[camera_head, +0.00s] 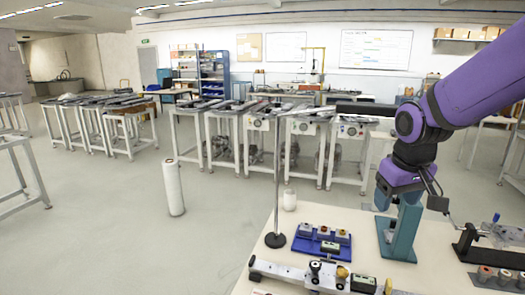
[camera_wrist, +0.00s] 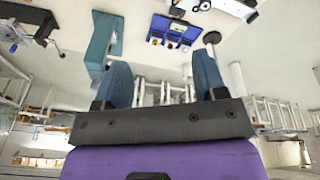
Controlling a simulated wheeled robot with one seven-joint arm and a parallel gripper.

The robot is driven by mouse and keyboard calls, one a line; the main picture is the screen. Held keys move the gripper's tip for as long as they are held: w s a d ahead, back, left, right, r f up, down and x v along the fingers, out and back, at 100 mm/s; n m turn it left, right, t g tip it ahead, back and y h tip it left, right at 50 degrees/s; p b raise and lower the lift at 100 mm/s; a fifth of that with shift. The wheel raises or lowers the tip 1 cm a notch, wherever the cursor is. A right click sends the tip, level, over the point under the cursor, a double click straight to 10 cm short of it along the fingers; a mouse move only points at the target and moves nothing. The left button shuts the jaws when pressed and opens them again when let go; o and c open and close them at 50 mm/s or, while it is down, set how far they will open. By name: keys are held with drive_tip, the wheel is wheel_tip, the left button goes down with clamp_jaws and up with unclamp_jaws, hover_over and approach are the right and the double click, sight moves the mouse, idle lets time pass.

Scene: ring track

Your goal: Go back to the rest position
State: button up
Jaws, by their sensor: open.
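My purple arm reaches in from the right edge of the head view. My gripper (camera_head: 390,194) hangs above the right part of the white table (camera_head: 345,222), its fingers partly merging with a teal stand (camera_head: 404,228) close by. In the wrist view my gripper (camera_wrist: 165,80) shows two teal fingers spread wide, with nothing between them. The teal stand (camera_wrist: 100,42) appears beyond the left finger in that view, apart from it. No rest position is marked in either view.
A blue tray (camera_head: 320,249) with small knobbed parts lies left of the stand. A metal rail fixture (camera_head: 300,274) crosses the table front. A thin pole on a round base (camera_head: 275,240) stands nearby. A black fixture (camera_head: 490,255) is at right. A white cylinder (camera_head: 174,188) stands on open floor.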

drive_tip(key=s+d+r+m+t, duration=0.1)
drive_tip(key=s+r, duration=0.3)
drive_tip(key=s, duration=0.5)
drive_tip(key=s+d+r+m+t, duration=0.1)
drive_tip(key=s+r, duration=0.4)
drive_tip(key=s, duration=0.4)
drive_tip(key=shift+s+t, duration=0.2)
drive_tip(key=shift+t, duration=0.1)
drive_tip(key=shift+d, duration=0.1)
